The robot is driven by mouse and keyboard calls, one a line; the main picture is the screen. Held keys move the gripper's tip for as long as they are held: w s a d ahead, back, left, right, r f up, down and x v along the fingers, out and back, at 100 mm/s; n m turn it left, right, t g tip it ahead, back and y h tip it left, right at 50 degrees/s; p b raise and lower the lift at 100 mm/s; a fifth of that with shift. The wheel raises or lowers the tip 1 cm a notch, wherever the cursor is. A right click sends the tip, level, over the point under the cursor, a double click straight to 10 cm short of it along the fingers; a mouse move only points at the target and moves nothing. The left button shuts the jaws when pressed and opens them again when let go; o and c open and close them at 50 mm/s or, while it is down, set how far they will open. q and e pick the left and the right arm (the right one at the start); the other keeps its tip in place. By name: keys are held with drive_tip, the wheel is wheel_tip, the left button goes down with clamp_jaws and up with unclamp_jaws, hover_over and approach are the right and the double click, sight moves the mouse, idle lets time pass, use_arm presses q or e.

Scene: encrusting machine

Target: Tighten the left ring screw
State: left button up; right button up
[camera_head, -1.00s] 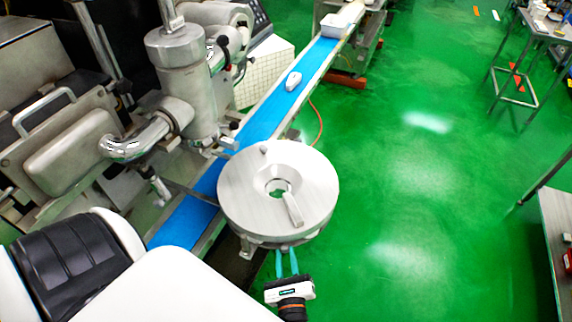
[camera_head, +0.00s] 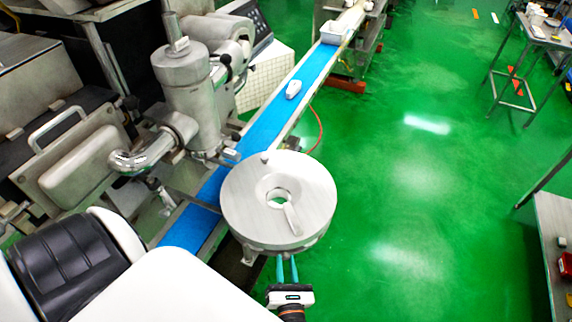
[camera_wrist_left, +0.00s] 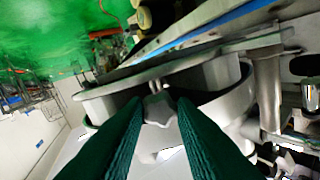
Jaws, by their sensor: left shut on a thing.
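The round metal ring unit (camera_head: 245,200) with a central hole sits beside the blue conveyor belt in the head view. My left gripper (camera_head: 287,258) reaches up to its near lower edge with teal fingers. In the left wrist view my left gripper (camera_wrist_left: 158,110) has its two dark green fingers on either side of a small grey metal screw head (camera_wrist_left: 158,109), and is shut on it. The screw is at the rim of the ring in that view. In the head view the screw is hidden under the ring's edge. My right gripper is not in view.
The blue conveyor belt (camera_head: 268,122) runs past the ring to the upper right, with a small white piece (camera_head: 293,89) on it. A metal machine column (camera_head: 187,95) stands left of the belt. Green floor (camera_head: 420,200) lies open to the right.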

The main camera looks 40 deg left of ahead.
use_arm(q)
drive_tip(key=shift+s+f, duration=0.1)
drive_tip(key=shift+f, duration=0.05)
drive_tip(key=o, duration=1)
drive_tip(key=shift+d, duration=0.1)
drive_tip(key=b+v, duration=0.4)
drive_tip(key=v, duration=0.8)
